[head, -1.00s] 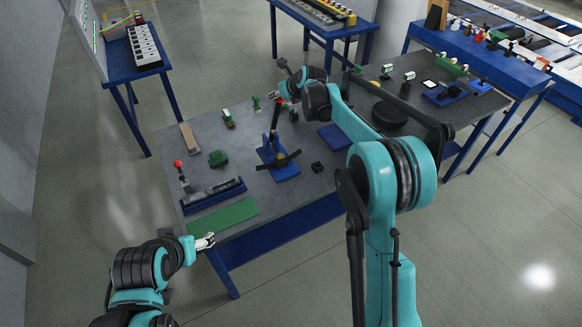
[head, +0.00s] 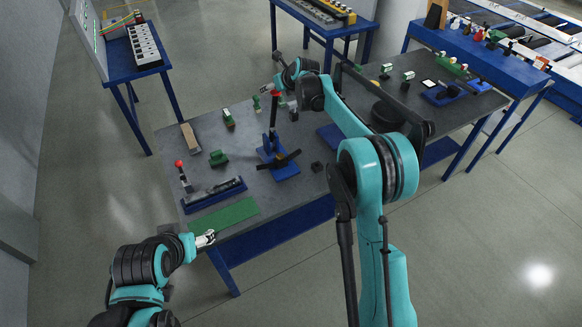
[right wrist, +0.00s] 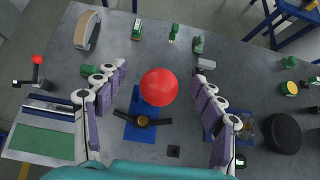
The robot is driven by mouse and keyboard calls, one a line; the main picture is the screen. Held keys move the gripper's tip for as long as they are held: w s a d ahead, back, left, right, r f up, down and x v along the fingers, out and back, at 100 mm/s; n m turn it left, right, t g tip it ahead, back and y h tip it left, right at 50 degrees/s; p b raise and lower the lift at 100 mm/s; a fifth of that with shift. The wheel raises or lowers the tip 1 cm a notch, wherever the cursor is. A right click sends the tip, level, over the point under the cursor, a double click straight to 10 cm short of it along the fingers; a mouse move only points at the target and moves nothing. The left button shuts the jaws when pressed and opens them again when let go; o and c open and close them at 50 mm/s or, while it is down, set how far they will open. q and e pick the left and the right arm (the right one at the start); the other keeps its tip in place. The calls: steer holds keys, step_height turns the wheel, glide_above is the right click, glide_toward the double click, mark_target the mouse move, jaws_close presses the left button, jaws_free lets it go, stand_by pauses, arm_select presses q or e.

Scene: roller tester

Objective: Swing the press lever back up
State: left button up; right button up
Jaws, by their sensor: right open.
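The press (head: 283,168) has a blue base on the grey table, with a black lever (head: 272,122) standing roughly upright and a red knob (head: 275,94) on top. In the right wrist view the red knob (right wrist: 158,87) appears large between my finger rows, with the blue base (right wrist: 141,132) behind it. My right gripper (head: 266,88) is open, just above and beside the knob; its spread fingers (right wrist: 160,72) also show in the right wrist view, apart from the knob. My left gripper (head: 205,239) is by the table's front left corner; its finger opening is too small to tell.
A second red-knobbed lever (head: 179,164) stands at the table's left, by a blue tray (head: 214,199) and green mat (head: 224,216). Small green parts (head: 218,158) and a black disc (right wrist: 268,134) lie around the press. The table in front of the press is partly clear.

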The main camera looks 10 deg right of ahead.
steer(key=p+v, duration=0.1)
steer(key=v, duration=0.5)
steer(key=shift+f, duration=0.1)
steer(key=shift+w, duration=0.1)
stand_by(0.5)
steer(key=s+d+f+n+g+h+b, duration=0.15)
steer(key=s+f+n+b, duration=0.4)
steer(key=s, duration=0.75)
steer(key=s+d+f+n+b, duration=0.2)
steer(key=s+n+b, duration=0.4)
steer(key=s+n, duration=0.55)
steer(key=s+d+f+n+h+b, duration=0.1)
steer(key=s+d+f+n+b, duration=0.1)
steer(key=s+f+n+b, duration=0.2)
steer(key=s+d+f+n+h+b, duration=0.1)
steer(key=s+f+n+b, duration=0.3)
steer(key=s+f+n, duration=0.7)
steer(key=s+d+f+g, duration=0.1)
steer(key=s+f, duration=0.2)
steer(key=s, duration=0.4)
steer(key=shift+s+d+f, duration=0.15)
steer(key=shift+s+f, duration=0.05)
steer(key=shift+s, duration=0.15)
